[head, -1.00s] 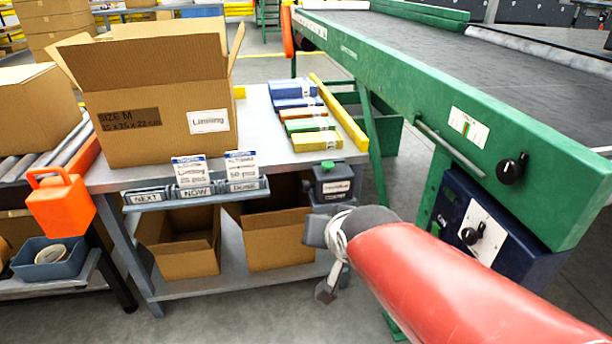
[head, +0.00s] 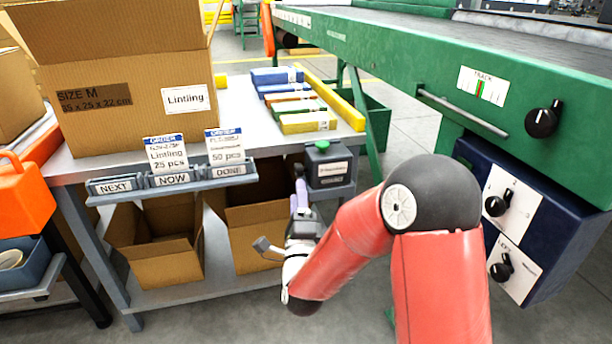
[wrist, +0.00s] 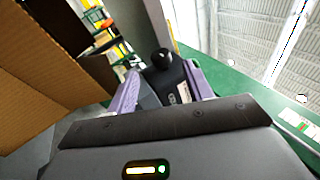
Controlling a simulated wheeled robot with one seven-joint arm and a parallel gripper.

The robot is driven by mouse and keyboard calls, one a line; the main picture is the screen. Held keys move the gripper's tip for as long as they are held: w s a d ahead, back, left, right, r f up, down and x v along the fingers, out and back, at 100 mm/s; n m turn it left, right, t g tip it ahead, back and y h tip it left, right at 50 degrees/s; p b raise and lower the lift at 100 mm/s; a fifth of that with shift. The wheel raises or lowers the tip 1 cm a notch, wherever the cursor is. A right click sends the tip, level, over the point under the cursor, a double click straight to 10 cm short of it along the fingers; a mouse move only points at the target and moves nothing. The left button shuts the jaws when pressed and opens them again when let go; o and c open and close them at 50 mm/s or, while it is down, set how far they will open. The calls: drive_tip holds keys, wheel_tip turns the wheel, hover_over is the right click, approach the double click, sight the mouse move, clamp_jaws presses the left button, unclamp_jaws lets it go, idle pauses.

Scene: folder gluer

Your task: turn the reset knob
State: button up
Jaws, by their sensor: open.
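Three black knobs show in the head view. One (head: 542,120) is on the green machine side, near the TRACK scale. An upper knob (head: 497,204) and a lower knob (head: 502,268) are on white plates on the dark blue box. The small lettering does not let me tell which is the reset knob. My gripper (head: 299,187) is left of all three, by the small black box, in front of the bench. In the wrist view its purple fingers (wrist: 163,88) stand apart, open. A dark shape with a round black top shows between them; I cannot tell what it is.
The blue box (head: 550,240) hangs under the green machine (head: 440,75). A grey bench (head: 235,110) holds a large carton (head: 130,110) and coloured packs (head: 290,100). A black box with a green button (head: 328,165) sits at its corner. Open cartons (head: 160,262) stand below.

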sight(297, 176)
drive_tip(key=x, duration=0.7)
drive_tip(key=shift+w+r, duration=0.15)
drive_tip(key=shift+w, duration=0.15)
drive_tip(key=shift+c, duration=0.2)
drive_tip(key=c, duration=0.9)
